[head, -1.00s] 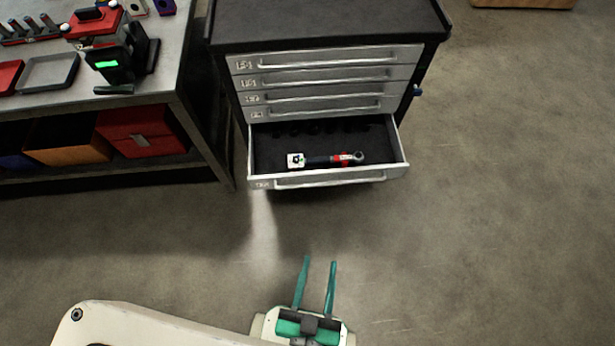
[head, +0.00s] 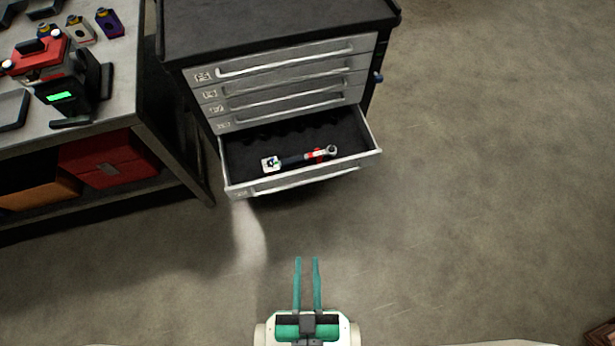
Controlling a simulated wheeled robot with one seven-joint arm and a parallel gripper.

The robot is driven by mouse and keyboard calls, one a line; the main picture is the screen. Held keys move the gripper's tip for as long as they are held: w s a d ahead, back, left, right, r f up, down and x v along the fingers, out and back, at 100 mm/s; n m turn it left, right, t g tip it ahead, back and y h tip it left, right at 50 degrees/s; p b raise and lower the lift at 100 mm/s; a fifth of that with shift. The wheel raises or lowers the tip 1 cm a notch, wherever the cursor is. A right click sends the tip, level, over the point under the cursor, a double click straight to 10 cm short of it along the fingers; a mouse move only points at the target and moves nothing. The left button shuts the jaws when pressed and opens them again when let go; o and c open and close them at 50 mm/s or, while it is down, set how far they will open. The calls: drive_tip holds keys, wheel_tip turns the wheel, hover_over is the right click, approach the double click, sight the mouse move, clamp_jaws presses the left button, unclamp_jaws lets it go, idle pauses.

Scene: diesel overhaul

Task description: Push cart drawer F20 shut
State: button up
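The tool cart's lowest visible drawer (head: 345,169) is pulled open, with its silver front and long handle facing me. Its label is too small to read, so I cannot confirm that it is F20. A tool with a red band (head: 300,158), like a torque wrench, lies on the dark drawer liner. My gripper (head: 307,258) has two thin green fingers pointing toward the cart, with a narrow gap between them and nothing held. It is in front of the drawer, apart from its front face.
The cart (head: 270,22) has several shut drawers above the open one. A workbench (head: 125,65) with tools on top and red and orange bins (head: 110,160) below stands close on the left.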

drive_tip(key=w+d+f+m, duration=0.1)
drive_tip(key=f, duration=0.2)
drive_tip(key=w+d+f+m+g, duration=0.1)
drive_tip(key=f, duration=0.2)
drive_tip(key=w+d+f+m+h, duration=0.1)
drive_tip(key=w+f+m, duration=0.1)
drive_tip(key=f, duration=0.1)
drive_tip(key=shift+w+d+f, duration=0.1)
drive_tip(key=shift+d+f, duration=0.1)
drive_tip(key=shift+f, duration=0.1)
clamp_jaws()
drive_tip(key=m+g+y, duration=0.3)
drive_tip(key=m+y, duration=0.1)
drive_tip(key=m, duration=0.7)
approach(318, 169)
drive_tip(key=x, duration=0.5)
drive_tip(key=shift+w+f, duration=0.1)
drive_tip(key=shift+f, duration=0.2)
drive_tip(key=shift+w+a, duration=0.15)
drive_tip(key=shift+w, duration=0.2)
drive_tip(key=shift+s, duration=0.1)
